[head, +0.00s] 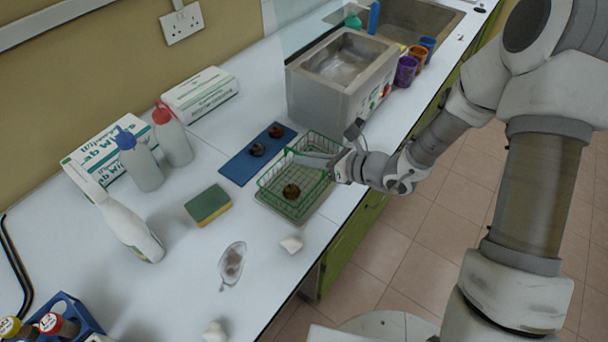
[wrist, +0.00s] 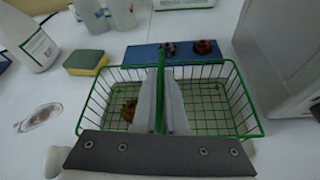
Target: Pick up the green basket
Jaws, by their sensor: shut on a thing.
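The green wire basket (head: 268,188) stands on the white bench, apparently on a greyish tray or mat, just left of my forearm. A round brown item (head: 291,191) lies inside it. My gripper (head: 328,160) reaches over the basket from the right. In the wrist view the basket (wrist: 222,92) spreads below the gripper, and its green handle bar (wrist: 161,72) runs between the two pale fingers. My gripper (wrist: 160,108) is shut on this handle. The brown item (wrist: 129,110) shows in the basket's left half. The fingers hide part of the basket's middle.
A grey metal bath (head: 325,95) stands close by at the back right. A sponge (head: 208,205), bottles (head: 139,160) and a glass dish (head: 232,263) are to the left. White crumpled pieces (head: 291,244) lie nearer.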

